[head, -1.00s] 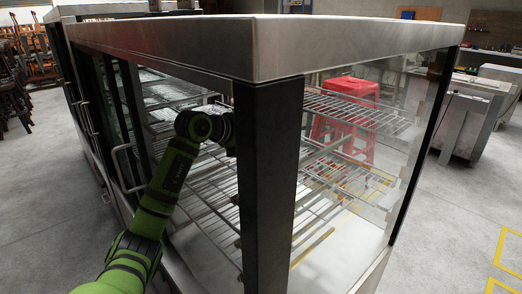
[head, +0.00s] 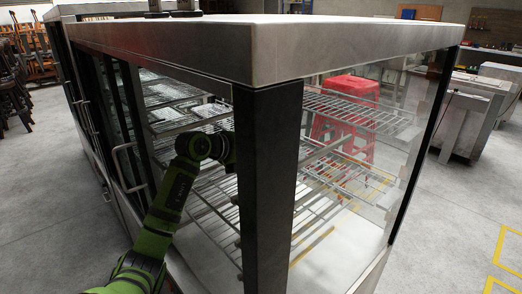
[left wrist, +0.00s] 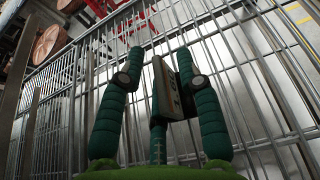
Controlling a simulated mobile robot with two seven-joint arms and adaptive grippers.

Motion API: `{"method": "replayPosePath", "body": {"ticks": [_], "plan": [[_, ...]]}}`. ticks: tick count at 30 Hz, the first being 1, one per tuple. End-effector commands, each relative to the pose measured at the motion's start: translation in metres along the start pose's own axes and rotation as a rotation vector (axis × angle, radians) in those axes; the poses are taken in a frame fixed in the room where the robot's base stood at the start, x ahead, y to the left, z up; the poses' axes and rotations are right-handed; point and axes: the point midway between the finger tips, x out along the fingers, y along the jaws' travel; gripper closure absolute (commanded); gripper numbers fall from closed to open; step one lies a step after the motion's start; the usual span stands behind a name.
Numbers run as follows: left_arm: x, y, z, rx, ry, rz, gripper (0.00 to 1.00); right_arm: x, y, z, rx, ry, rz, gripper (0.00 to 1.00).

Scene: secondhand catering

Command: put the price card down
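My right gripper is not in view.
Several wire shelves (head: 365,115) fill the cabinet, with glass panes and dark uprights around them. A red stool (head: 345,112) shows beyond the glass. A metal counter unit (head: 468,120) stands at the right. Stacked chairs (head: 30,60) stand at the far left.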

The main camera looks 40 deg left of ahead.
Motion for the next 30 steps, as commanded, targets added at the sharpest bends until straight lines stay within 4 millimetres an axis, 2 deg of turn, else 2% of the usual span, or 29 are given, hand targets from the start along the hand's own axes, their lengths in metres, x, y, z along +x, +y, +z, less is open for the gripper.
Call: {"method": "replayPosePath", "body": {"ticks": [9,11,24,30], "plan": [[-0.001,0.000,0.002,-0.001,0.005,-0.001,0.63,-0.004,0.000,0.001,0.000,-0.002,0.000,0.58],[-0.007,0.001,-0.002,0.000,0.006,0.001,0.63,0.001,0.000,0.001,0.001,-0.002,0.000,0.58],[-0.094,0.000,-0.001,0.004,0.004,0.002,0.63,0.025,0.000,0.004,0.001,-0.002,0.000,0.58],[-0.117,0.000,0.000,0.001,0.004,0.000,0.63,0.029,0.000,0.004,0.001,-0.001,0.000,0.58]]}}
